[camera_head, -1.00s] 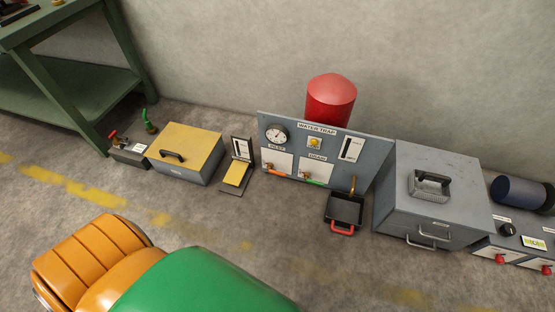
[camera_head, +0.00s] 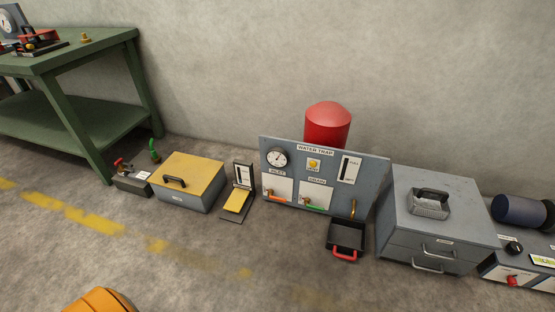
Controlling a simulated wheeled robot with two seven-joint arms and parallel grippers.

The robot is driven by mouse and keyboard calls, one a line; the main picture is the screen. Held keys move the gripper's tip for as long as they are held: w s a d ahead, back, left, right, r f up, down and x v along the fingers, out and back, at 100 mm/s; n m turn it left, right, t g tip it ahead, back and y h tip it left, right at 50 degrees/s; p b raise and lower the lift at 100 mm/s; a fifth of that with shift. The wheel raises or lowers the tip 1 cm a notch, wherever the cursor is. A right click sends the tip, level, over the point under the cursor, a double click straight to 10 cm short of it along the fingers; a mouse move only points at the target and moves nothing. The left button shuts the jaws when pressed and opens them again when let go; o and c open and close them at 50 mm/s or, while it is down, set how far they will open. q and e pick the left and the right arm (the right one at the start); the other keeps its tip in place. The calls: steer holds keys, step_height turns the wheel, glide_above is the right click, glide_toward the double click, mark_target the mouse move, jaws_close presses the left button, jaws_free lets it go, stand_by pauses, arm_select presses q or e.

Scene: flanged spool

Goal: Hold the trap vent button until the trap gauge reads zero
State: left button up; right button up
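The water trap panel (camera_head: 330,200) stands on the floor against the wall in the head view. The trap gauge (camera_head: 277,157) is a round white dial at its upper left; its reading is too small to tell. The yellow vent button (camera_head: 313,164) sits in a small plate right of the gauge, with nothing touching it. An orange-handled inlet valve (camera_head: 273,194) and a green-handled drain valve (camera_head: 309,204) are below. Neither of my grippers is in view.
A red tank (camera_head: 327,126) stands behind the panel. A black drain pan (camera_head: 345,238) with a red handle sits in front. A grey drawer box (camera_head: 440,220) is right of it, a yellow-topped box (camera_head: 190,180) left. A green bench (camera_head: 75,95) stands far left.

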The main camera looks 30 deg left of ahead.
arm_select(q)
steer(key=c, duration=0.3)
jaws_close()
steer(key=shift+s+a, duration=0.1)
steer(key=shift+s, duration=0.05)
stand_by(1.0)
